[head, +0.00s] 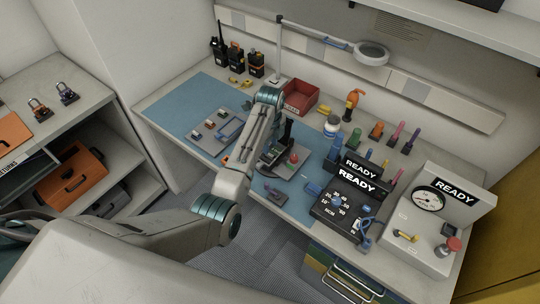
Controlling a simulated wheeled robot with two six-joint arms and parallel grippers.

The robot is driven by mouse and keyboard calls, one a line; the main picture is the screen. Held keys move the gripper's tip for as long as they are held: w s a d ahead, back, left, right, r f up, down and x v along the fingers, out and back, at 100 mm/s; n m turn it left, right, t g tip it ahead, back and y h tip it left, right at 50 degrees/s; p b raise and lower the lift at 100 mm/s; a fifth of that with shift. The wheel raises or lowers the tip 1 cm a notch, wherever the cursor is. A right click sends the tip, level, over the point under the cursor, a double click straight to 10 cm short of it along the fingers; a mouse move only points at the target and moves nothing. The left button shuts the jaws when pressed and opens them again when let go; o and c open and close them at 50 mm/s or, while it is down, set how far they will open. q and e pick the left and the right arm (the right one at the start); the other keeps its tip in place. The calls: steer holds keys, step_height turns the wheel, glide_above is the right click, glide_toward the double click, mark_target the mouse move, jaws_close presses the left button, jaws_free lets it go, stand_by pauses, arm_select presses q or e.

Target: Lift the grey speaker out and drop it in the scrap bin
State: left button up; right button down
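My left arm reaches in from the lower left over the workbench. Its gripper (286,135) points down over a dark grey work fixture (293,172) near the middle of the bench. The fingertips are small and dark against the fixture, so I cannot tell if they are open or shut. I cannot make out the grey speaker; the arm covers part of the fixture. A red open bin (303,96) with a label on its front stands behind the gripper. The label is too small to read. My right gripper is not in view.
A blue mat (190,112) holds small parts. Black radios (256,65) stand at the back left. A magnifier lamp (371,53) hangs over the back. Bottles and coloured tools stand right of the bin. A black READY meter (345,208) and a gauge box (436,225) fill the right.

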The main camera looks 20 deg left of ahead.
mark_target(270, 154)
arm_select(q)
step_height(270, 154, down, 3)
steer(key=shift+s+f+p, duration=0.15)
steer(key=shift+f+p, duration=0.05)
steer(key=shift+p, duration=0.65)
steer(key=shift+f, duration=0.6)
steer(key=c, duration=0.6)
steer(key=shift+c, duration=0.2)
steer(key=shift+r, duration=0.15)
steer(key=shift+r+b, duration=0.5)
steer(key=shift+r, duration=0.1)
steer(key=shift+s+a+r+b, duration=0.15)
steer(key=shift+r+b, duration=0.15)
steer(key=shift+r, duration=0.15)
steer(key=shift+s+a+r+b, duration=0.15)
steer(key=shift+r+b, duration=0.15)
steer(key=shift+r, duration=0.15)
steer(key=s+a+r+b, duration=0.1)
steer(key=s+a+b, duration=0.2)
steer(key=s+a, duration=0.5)
steer(key=shift+s+a+r+b, duration=0.25)
steer(key=shift+s+r+b, duration=0.15)
steer(key=shift+s, duration=1.85)
